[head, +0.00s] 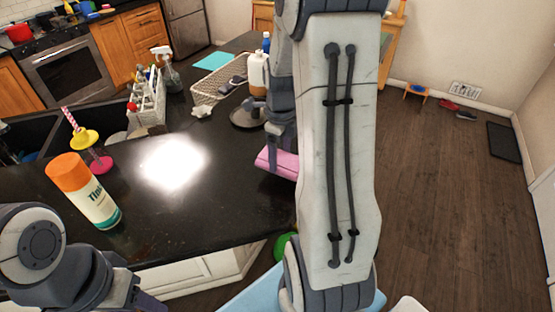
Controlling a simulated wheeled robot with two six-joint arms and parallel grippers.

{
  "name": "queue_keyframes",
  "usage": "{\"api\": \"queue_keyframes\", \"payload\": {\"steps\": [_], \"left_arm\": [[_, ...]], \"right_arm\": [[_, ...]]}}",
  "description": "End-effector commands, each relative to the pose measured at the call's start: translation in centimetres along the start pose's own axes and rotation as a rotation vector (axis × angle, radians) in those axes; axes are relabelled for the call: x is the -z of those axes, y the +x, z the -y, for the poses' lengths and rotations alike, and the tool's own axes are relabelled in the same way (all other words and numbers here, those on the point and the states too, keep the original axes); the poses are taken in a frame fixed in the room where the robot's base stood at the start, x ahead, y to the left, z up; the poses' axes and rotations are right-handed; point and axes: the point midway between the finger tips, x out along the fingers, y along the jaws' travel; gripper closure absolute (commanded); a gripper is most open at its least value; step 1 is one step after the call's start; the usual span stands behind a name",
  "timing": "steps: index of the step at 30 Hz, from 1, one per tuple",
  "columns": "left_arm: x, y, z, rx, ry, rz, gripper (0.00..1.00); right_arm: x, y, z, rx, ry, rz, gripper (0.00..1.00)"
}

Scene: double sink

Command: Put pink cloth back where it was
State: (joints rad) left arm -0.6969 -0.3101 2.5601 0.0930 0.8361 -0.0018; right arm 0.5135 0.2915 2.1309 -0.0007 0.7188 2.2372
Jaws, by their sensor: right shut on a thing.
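The pink cloth (268,159) is a folded pink piece at the right edge of the dark counter, partly hidden behind my right arm. My right gripper (282,150) points down and is shut on the cloth; its fingertips are mostly hidden by the arm. I cannot tell whether the cloth touches the counter.
A spray can with an orange cap (88,192) and a pink-and-yellow cup with a straw (88,145) stand on the left. A wicker basket (209,95), a white caddy (147,103), a spray bottle (166,70) and a dark round pan (245,118) stand farther back. The middle counter is clear.

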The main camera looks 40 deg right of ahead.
Motion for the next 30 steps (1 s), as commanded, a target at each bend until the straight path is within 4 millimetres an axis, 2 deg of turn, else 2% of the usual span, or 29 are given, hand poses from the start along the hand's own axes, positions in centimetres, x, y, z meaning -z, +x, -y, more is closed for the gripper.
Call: {"api": "queue_keyframes", "payload": {"steps": [2, 10, 23, 24, 25, 30], "left_arm": [[0.0, -0.2, 0.0, 0.0, 0.0, 0.0, 0.5], [0.1, -1.5, -0.1, 0.0, 0.002, 0.0, 0.5], [0.1, -1.1, -0.1, 0.0, 0.002, 0.0, 0.5], [0.1, -1.2, -0.1, 0.0, 0.002, 0.0, 0.5], [0.1, -1.2, -0.1, 0.0, 0.002, 0.0, 0.5], [0.1, -1.2, -0.1, 0.0, 0.002, 0.0, 0.5]], "right_arm": [[-0.3, 0.3, 0.0, -0.002, 0.0, -0.001, 0.81], [-0.2, 3.8, 0.0, -0.003, 0.0, -0.002, 0.81], [-0.2, 4.7, 0.1, 0.0, 0.0, 0.0, 0.81], [-0.2, 4.5, 0.1, 0.0, 0.0, 0.0, 0.05], [-0.2, 4.5, 0.1, 0.0, 0.0, 0.0, 0.0], [-0.2, 4.5, 0.1, 0.0, 0.0, 0.0, 0.0]]}}
